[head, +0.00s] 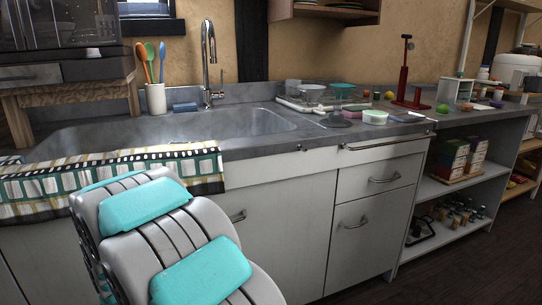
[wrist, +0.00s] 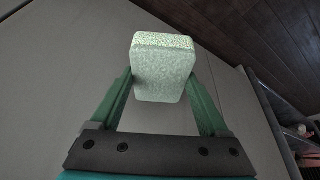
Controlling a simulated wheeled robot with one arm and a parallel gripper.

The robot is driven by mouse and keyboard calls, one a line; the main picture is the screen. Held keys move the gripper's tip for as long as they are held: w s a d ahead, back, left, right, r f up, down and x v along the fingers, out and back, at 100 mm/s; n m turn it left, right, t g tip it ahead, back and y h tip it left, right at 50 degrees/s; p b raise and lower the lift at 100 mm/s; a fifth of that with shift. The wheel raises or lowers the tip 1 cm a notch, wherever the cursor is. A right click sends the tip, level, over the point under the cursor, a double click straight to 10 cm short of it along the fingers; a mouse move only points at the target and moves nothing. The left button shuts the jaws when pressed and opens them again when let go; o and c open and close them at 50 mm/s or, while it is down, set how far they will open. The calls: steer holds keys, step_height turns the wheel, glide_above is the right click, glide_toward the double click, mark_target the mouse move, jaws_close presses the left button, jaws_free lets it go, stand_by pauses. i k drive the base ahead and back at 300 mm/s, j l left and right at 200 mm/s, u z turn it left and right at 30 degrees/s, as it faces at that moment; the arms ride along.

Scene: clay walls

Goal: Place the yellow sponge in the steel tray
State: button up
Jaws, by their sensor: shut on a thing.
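In the wrist view, my gripper (wrist: 163,88) is shut on a pale, greenish block with a speckled, sponge-like top (wrist: 163,68). It looks pale green rather than clear yellow, and I take it for the sponge. It sits between the two green fingers at their tips, with a cabinet front behind it. In the head view, my grey and teal arm fills the lower left, and the gripper and block are hidden.
The sink (head: 170,128) has a tap (head: 208,65), a blue sponge (head: 185,107) and a utensil cup (head: 156,98) behind it. A patterned towel (head: 40,185) hangs over its front.

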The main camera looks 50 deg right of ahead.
mark_target(401, 119)
steer(key=k+l+z, duration=0.1)
steer(key=l+z, duration=0.15)
steer(key=z, duration=0.25)
steer(key=k+l+z, duration=0.1)
steer(key=l+z, duration=0.15)
steer(key=z, duration=0.25)
steer(key=l+z, duration=0.3)
steer(key=z, duration=0.15)
